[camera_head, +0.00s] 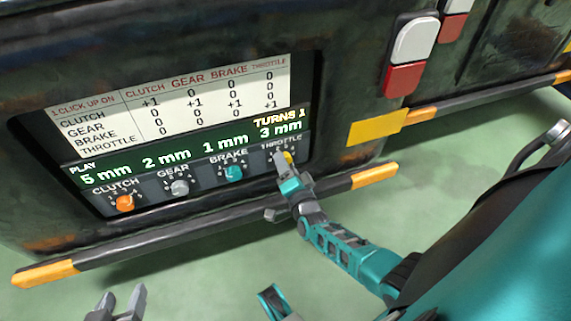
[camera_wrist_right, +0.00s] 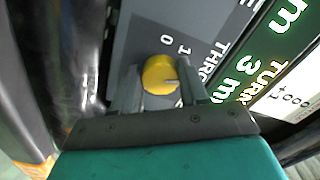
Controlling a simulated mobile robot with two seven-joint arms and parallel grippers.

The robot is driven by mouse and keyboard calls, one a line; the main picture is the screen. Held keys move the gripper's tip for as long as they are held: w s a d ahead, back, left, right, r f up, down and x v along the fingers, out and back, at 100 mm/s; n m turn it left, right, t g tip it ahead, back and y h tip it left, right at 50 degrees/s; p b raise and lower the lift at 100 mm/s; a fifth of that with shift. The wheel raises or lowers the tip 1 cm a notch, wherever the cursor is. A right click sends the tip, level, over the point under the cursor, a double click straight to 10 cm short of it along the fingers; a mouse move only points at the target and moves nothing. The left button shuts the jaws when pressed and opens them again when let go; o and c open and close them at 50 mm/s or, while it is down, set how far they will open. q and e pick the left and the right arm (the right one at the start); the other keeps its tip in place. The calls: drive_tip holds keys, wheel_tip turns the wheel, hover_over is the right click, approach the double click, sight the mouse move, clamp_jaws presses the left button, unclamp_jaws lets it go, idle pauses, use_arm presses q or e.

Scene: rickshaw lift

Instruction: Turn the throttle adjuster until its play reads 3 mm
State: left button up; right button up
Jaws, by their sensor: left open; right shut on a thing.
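The yellow throttle adjuster (camera_wrist_right: 159,75) sits between the two fingers of my right gripper (camera_wrist_right: 160,88) in the right wrist view. In the head view the right gripper (camera_head: 281,163) covers most of that knob (camera_head: 289,157). The right gripper is shut on the knob. The play display (camera_head: 190,152) reads 5 mm for clutch, 2 mm for gear, 1 mm for brake and 3 mm for throttle, with "TURNS 1" above the throttle value. My left gripper (camera_head: 118,304) is open and empty, low at the bottom left, well away from the panel.
An orange clutch knob (camera_head: 124,203), a grey gear knob (camera_head: 180,188) and a teal brake knob (camera_head: 234,172) stand in a row left of the throttle. A white click chart (camera_head: 170,103) is above the display. A dark bar with orange ends (camera_head: 230,217) runs below the panel.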

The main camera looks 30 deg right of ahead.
idle(0.3)
drive_tip(key=o, duration=1.1)
drive_tip(key=shift+c, duration=0.2)
use_arm(q)
drive_tip(key=shift+s, duration=0.1)
